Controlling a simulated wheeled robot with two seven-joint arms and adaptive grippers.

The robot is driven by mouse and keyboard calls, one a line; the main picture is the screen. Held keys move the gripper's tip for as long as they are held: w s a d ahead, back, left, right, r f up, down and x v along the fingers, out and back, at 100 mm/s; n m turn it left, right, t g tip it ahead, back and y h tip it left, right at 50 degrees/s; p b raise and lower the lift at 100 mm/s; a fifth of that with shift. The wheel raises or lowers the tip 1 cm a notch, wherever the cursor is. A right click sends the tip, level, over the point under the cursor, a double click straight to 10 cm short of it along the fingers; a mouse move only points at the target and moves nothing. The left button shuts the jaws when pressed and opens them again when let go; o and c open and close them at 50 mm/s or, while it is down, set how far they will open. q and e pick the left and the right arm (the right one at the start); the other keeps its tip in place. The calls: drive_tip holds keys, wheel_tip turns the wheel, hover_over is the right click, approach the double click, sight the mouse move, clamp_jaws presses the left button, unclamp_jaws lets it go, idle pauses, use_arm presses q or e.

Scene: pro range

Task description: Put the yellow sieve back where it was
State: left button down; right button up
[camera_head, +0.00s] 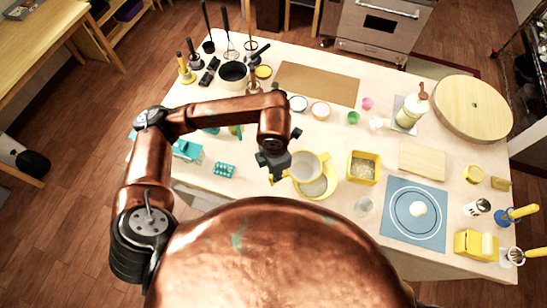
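The yellow sieve (322,163), a round piece with a yellow rim and pale inside, is tilted beside my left gripper (275,172). My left gripper is at the sieve's left edge and appears shut on it; the dark fingers hide the contact. The sieve overlaps a yellow round dish (326,192) with a pale inside just below it in the picture. Whether the sieve touches the dish, I cannot tell. My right gripper is not in view.
A square yellow container (363,168) with grainy contents stands right of the sieve. A clear glass (363,206) and a blue mat (398,225) with a white lump are farther right. A brown board (318,84) lies behind.

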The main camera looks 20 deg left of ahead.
use_arm(q)
drive_tip(key=w+a+f+p, duration=0.2)
drive_tip(key=w+a+f, duration=0.1)
drive_tip(key=f, duration=0.1)
drive_tip(key=w+a+f+p, duration=0.2)
drive_tip(key=w+a+f, duration=0.1)
drive_tip(key=w+f, duration=0.1)
drive_tip(key=w+a+f+p, duration=0.2)
drive_tip(key=w+a+f, duration=0.1)
drive_tip(key=f, duration=0.1)
drive_tip(key=shift+w+a+f+p, duration=0.15)
drive_tip(key=shift+f+p, duration=0.2)
drive_tip(key=shift+f, duration=0.15)
drive_tip(key=c, duration=2.4)
unclamp_jaws()
drive_tip(key=shift+f+b, duration=0.15)
drive_tip(key=shift+b, duration=0.15)
drive_tip(key=o, duration=0.5)
drive_tip(key=shift+c, duration=0.2)
